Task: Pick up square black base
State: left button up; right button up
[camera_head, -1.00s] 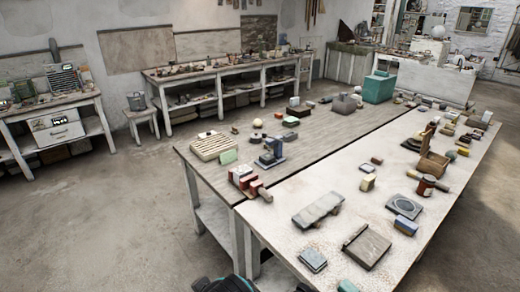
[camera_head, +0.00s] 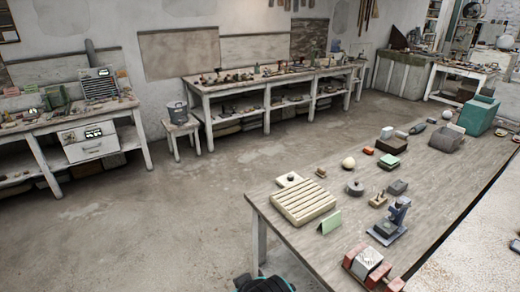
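No thing in view is clearly a square black base. A small dark grey block (camera_head: 397,187) lies on the wooden table, behind the blue microscope-like device (camera_head: 390,222). A white sphere (camera_head: 348,163) rests to the left of these. At this size I cannot tell which, if any, is the base. Neither gripper shows; only a black and teal part of my own body shows at the bottom edge.
The concrete floor to the left is clear.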

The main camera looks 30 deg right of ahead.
aim_at(385, 229)
jog(key=i+z, duration=0.25)
jog(key=i, duration=0.2)
jog(key=i+j+z, duration=0.25)
jog(key=i, duration=0.2)
jog(key=i+j+z, duration=0.25)
jog(key=i, duration=0.2)
jog(key=i+z, duration=0.3)
jog(key=z, duration=0.2)
jog(key=i+j+z, duration=0.25)
jog(key=z, duration=0.2)
jog(key=i+j+z, duration=0.25)
jog(key=z, duration=0.25)
jog(key=i+j+z, duration=0.25)
jog(key=j+z, duration=0.2)
jog(key=i+j+z, duration=0.15)
jog(key=j+z, duration=0.2)
jog(key=z, duration=0.15)
